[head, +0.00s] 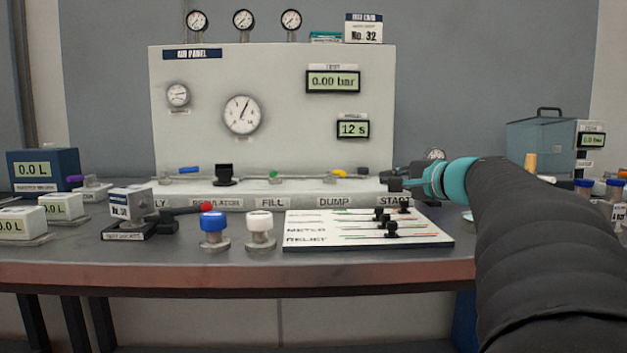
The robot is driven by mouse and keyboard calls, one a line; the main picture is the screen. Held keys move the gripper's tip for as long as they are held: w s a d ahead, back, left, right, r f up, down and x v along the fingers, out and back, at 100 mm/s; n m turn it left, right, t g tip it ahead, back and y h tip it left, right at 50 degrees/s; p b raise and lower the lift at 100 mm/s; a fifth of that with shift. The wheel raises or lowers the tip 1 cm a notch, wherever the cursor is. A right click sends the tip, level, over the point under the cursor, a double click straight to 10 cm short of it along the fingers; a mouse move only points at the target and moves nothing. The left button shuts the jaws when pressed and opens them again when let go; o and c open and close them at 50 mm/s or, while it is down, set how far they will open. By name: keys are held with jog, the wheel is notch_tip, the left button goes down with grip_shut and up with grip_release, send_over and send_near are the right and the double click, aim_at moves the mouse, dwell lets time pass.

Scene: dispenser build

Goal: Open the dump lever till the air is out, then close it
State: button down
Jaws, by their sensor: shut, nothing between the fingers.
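The air panel (280,130) is a pale upright board at the back of the bench. A small yellow lever (339,173) sits on its lower ledge above the label DUMP (334,201); it looks about level, and its exact angle is too small to tell. My gripper (391,183) is shut and empty. It points left above the START label, to the right of the yellow lever and apart from it in the picture.
A blue lever (189,170), a black knob (224,173) and a green lever (273,174) share the ledge. In front stand a blue-capped knob (215,229), a white-capped knob (260,228) and a slider board (360,230). A red-tipped lever (206,207) lies left.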

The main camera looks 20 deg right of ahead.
aim_at(354, 189)
jog(key=shift+s+d+r+n+t+y, duration=0.4)
jog(key=shift+s+d+r+n+y, duration=0.25)
jog(key=shift+n, duration=0.55)
jog(key=x, duration=0.3)
jog(key=p+x, duration=0.1)
jog(key=x, duration=0.5)
jog(key=shift+w+d, duration=0.25)
jog(key=shift+w, duration=0.2)
jog(key=a, duration=0.2)
jog(key=shift+s+a+f, duration=0.1)
jog(key=shift+a+f, duration=0.15)
jog(key=shift+a, duration=0.05)
jog(key=shift+a+f, duration=0.2)
jog(key=shift+a, duration=0.5)
